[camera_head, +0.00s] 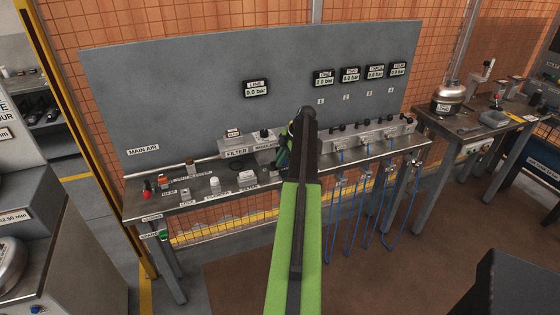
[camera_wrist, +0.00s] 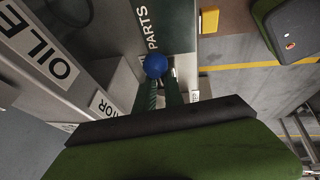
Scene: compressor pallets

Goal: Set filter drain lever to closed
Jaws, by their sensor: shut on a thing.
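My gripper (camera_wrist: 165,90) is seen in the wrist view, with its two dark green fingers shut on a blue ball knob (camera_wrist: 155,66) at their tips. I cannot see what the knob is fixed to, or whether it belongs to the filter drain lever. In the head view my gripper (camera_head: 284,150) is at the bench, in front of the panel and just right of the filter unit (camera_head: 236,153), marked FILTER. My green arm hides part of the bench there. The filter drain lever cannot be made out in the head view.
The grey panel (camera_head: 200,90) with several gauges stands behind the bench. A red knob (camera_head: 147,187) and small parts stand on its left end. Blue hoses (camera_head: 382,205) hang at right. In the wrist view an OILER label (camera_wrist: 40,58) and PARTS surface (camera_wrist: 168,25) are close.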

